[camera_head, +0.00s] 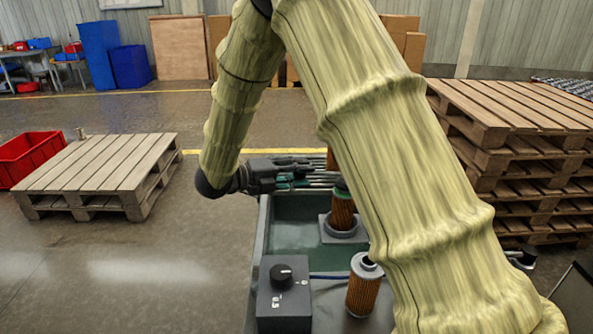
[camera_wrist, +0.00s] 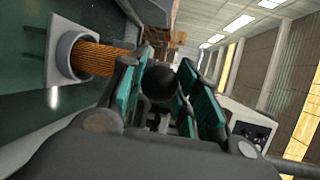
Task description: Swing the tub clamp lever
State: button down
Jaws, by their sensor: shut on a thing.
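My gripper (camera_head: 318,174) reaches in from the left above the dark green tub (camera_head: 290,206), with its fingers pointing right. In the wrist view its teal-padded fingers (camera_wrist: 168,88) are closed around a round black knob (camera_wrist: 158,82), which appears to be the end of the clamp lever. The rest of the lever is hidden by the fingers and my arm. A brown pleated filter cartridge (camera_head: 342,213) stands upright in a grey square socket (camera_head: 344,235) in the tub, just below the fingers. It also shows in the wrist view (camera_wrist: 96,58), left of the fingers.
A second cartridge (camera_head: 362,291) with a grey cap stands near the front, beside a dark box (camera_head: 284,312) with a black dial. A low pallet (camera_head: 98,172) lies on the floor at left, and stacked pallets (camera_head: 525,125) stand at right. My arm hides much of the tub's right side.

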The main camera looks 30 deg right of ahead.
jog(key=shift+f+b, duration=0.35)
jog(key=shift+f, duration=0.3)
jog(key=shift+a+f, duration=0.1)
jog(key=shift+f, duration=0.05)
jog(key=c, duration=1)
grip_release()
jog(key=shift+w+f, duration=0.1)
jog(key=shift+r, duration=0.2)
jog(key=w+a+r, duration=0.1)
jog(key=a, duration=1)
jog(key=shift+a+r, duration=0.4)
